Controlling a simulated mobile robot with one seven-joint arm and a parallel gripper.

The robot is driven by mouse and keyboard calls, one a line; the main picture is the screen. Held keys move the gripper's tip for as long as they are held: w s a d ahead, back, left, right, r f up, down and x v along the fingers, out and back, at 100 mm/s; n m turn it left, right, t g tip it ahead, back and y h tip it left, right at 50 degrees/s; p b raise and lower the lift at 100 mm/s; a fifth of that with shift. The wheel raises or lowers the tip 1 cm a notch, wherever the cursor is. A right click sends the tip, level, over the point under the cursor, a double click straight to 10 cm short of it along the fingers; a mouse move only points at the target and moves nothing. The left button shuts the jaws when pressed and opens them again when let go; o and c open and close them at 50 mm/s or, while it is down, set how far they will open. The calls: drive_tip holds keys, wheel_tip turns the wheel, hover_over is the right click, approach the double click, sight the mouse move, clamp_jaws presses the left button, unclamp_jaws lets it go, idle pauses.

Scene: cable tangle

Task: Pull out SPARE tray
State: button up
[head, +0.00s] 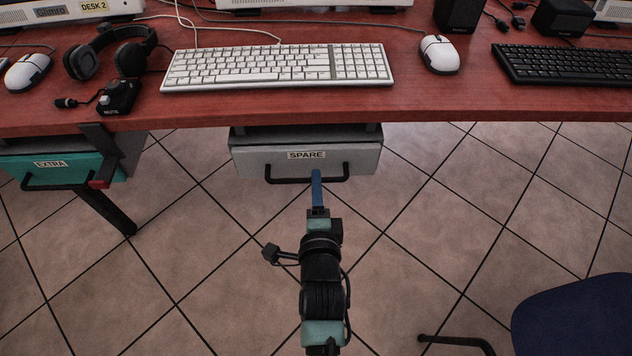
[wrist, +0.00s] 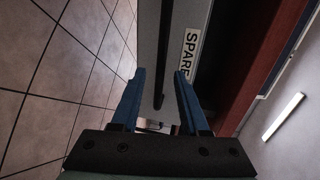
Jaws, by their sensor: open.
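The SPARE tray (head: 250,160) is a grey drawer under the front edge of the desk, with a white SPARE label (head: 306,155) and a black bar handle (head: 280,180) on its front. My gripper (head: 317,174) reaches up to the right part of this handle. In the wrist view my gripper (wrist: 160,75) is open, with one blue finger on each side of the black handle bar (wrist: 164,50). The tray's grey front (wrist: 147,30) and its label (wrist: 191,50) show beyond the fingers. I cannot tell whether either finger touches the handle.
The red desk top (head: 300,110) overhangs the SPARE tray. A blue chair (head: 575,315) stands at lower right. The tiled floor (head: 210,260) in front is otherwise clear.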

drive_tip(key=shift+b+x, duration=0.4)
drive_tip(key=shift+x, duration=1)
clamp_jaws()
idle(0.5)
